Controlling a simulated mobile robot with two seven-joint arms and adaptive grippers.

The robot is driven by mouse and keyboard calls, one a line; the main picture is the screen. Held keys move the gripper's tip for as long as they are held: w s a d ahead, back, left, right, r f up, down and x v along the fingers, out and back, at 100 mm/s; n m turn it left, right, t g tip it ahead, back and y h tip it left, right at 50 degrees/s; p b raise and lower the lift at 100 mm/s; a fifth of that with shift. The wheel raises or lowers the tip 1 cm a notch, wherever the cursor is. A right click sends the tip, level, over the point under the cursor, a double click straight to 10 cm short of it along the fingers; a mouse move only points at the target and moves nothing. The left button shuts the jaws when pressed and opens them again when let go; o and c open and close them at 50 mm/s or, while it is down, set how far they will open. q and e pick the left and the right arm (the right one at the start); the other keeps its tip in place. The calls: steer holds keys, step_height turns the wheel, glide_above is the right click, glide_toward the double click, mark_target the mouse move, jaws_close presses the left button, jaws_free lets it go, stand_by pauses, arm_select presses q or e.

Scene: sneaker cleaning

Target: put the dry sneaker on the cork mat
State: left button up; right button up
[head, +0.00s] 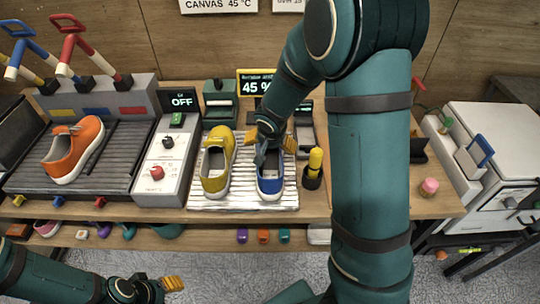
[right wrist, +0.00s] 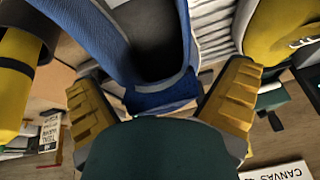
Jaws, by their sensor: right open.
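A blue sneaker (head: 270,185) with a white sole stands on the pale ribbed rack (head: 243,200), beside a yellow sneaker (head: 216,165). An orange sneaker (head: 75,150) stands on the dark ribbed rack at left. My right gripper (head: 271,143) is open at the far end of the blue sneaker. In the right wrist view its yellow fingers (right wrist: 163,108) lie on either side of the blue sneaker (right wrist: 105,35), apart from each other. My left gripper (head: 160,287) is low at the left, clear of the sneakers; its finger gap is unclear. I cannot make out a cork mat.
A control box (head: 168,160) with knobs and an OFF display stands left of the pale rack. A black holder with a yellow-handled tool (head: 314,170) is close right of the blue sneaker. My right arm hides much of the bench at right. A pink item (head: 429,187) lies there.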

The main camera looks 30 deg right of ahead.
steer(key=shift+w+f, duration=0.1)
steer(key=shift+f, duration=0.25)
steer(key=shift+c, duration=0.3)
steer(key=c, duration=1.3)
steer(key=shift+o, duration=0.2)
steer(key=shift+r, duration=0.15)
